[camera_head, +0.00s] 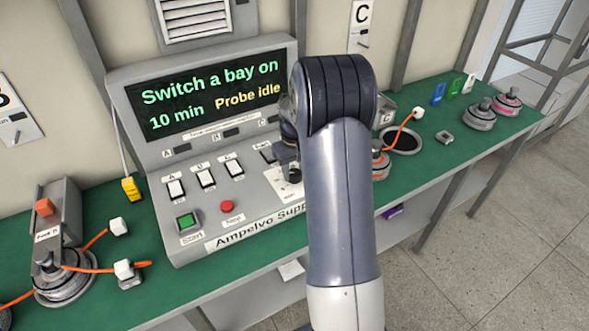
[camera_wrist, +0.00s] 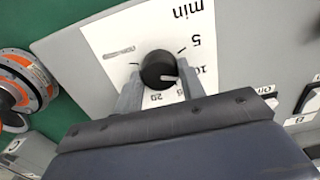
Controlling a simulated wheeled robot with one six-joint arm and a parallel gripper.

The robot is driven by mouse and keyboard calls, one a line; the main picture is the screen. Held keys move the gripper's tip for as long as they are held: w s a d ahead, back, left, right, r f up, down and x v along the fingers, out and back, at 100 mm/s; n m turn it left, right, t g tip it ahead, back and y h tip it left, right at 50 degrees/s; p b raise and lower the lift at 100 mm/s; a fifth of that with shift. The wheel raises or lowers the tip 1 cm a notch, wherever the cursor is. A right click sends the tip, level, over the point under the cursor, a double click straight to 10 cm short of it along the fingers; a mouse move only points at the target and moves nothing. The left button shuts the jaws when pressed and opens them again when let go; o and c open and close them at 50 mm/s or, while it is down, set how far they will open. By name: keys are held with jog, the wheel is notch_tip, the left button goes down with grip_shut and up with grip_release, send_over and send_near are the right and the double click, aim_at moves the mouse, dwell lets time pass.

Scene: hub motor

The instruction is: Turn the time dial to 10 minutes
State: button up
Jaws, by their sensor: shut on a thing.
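The time dial (camera_wrist: 158,69) is a round black knob on a white scale plate in the wrist view. Its white pointer mark faces right, toward the 10 mark, which is partly hidden by a finger. The 5 and 20 marks also show. My gripper (camera_wrist: 160,88) has one finger on each side of the knob and is shut on it. In the head view my gripper (camera_head: 288,168) is at the right part of the console, and the dial is hidden there. The console screen (camera_head: 212,95) reads "Switch a bay on", "10 min" and "Probe idle".
The console (camera_head: 140,85) carries several white rocker switches, a green start button (camera_head: 186,220) and a red stop button (camera_head: 227,206) left of my arm. A motor with orange cables (camera_head: 65,285) stands at left. More hub motors (camera_head: 480,117) stand at right on the green bench.

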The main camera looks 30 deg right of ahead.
aim_at(295, 172)
jog(key=o, duration=1)
notch_tip(295, 172, up, 11)
jog(key=shift+f, duration=0.2)
notch_tip(295, 172, down, 10)
jog(key=shift+f, duration=0.4)
jog(key=shift+r, duration=0.1)
